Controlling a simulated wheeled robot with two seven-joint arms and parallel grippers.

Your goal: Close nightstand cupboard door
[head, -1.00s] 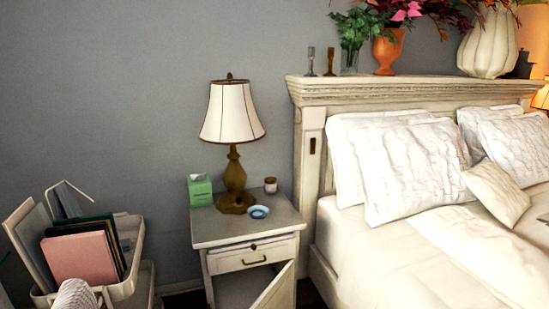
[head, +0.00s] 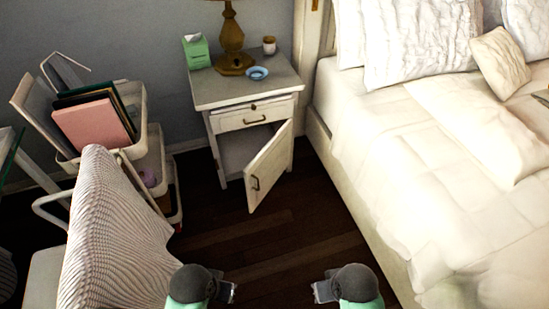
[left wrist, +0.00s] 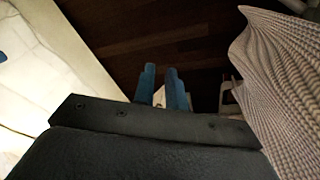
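The white nightstand (head: 248,88) stands against the wall left of the bed. Its cupboard door (head: 270,167) is hinged on the right and stands ajar, swung out toward me, with a handle on its face. The dark inside shows left of the door. The drawer (head: 252,115) above looks shut. My left gripper (head: 229,292) and right gripper (head: 322,291) are low in the head view, well apart from the door. In the left wrist view the blue left fingers (left wrist: 161,82) stand a narrow gap apart, nothing gripped. The right fingers are too small to judge.
A striped chair (head: 110,235) stands at left, close to my left gripper. A cart with books (head: 152,150) is behind it. The bed (head: 400,160) fills the right. Dark floor (head: 285,235) lies clear before the nightstand.

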